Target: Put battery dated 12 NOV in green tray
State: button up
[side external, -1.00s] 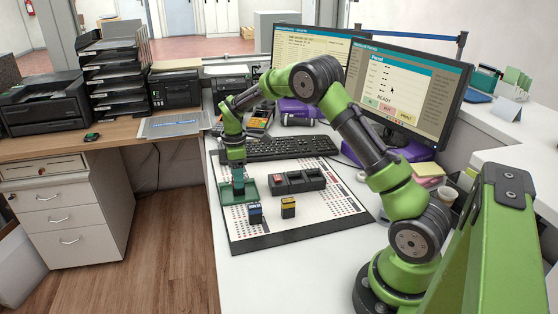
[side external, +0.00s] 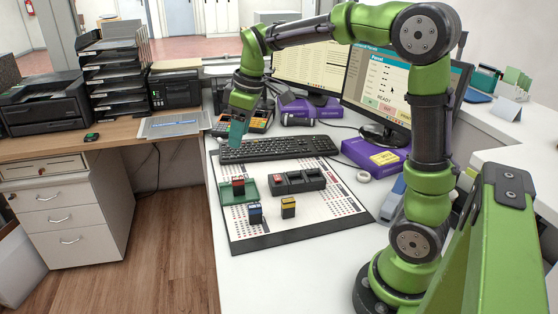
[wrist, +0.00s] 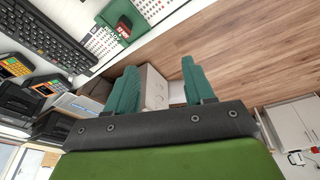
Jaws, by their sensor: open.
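The green tray (side external: 226,192) lies on the left part of the white mat in the side view. A dark battery with a red top (side external: 238,187) stands in it, and both also show in the wrist view, where the tray (wrist: 115,14) holds the red-topped battery (wrist: 123,27). A blue-and-dark battery (side external: 255,213) and a yellow-and-dark battery (side external: 288,207) stand on the mat in front of the tray. I cannot read any dates on them. My gripper (side external: 236,135) is raised above and behind the tray, open and empty; its teal fingers are apart in the wrist view (wrist: 155,82).
A dark charger block (side external: 298,181) with a red item in it sits right of the tray. A keyboard (side external: 275,147) lies behind the mat. Monitors and purple boxes (side external: 375,157) stand at the back. The mat's front right (side external: 310,222) is clear.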

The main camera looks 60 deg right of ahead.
jog(key=s+a+m+t, duration=0.1)
jog(key=s+a+m, duration=0.1)
jog(key=s, duration=0.4)
jog(key=s+a+m+t+y, duration=0.1)
jog(key=s+a+m+t, duration=0.1)
jog(key=s, duration=0.4)
jog(key=s+a+m+t, duration=0.1)
jog(key=s+a+m, duration=0.3)
jog(key=s, duration=0.1)
jog(key=shift+s+a, duration=0.3)
jog(key=shift+s, duration=0.1)
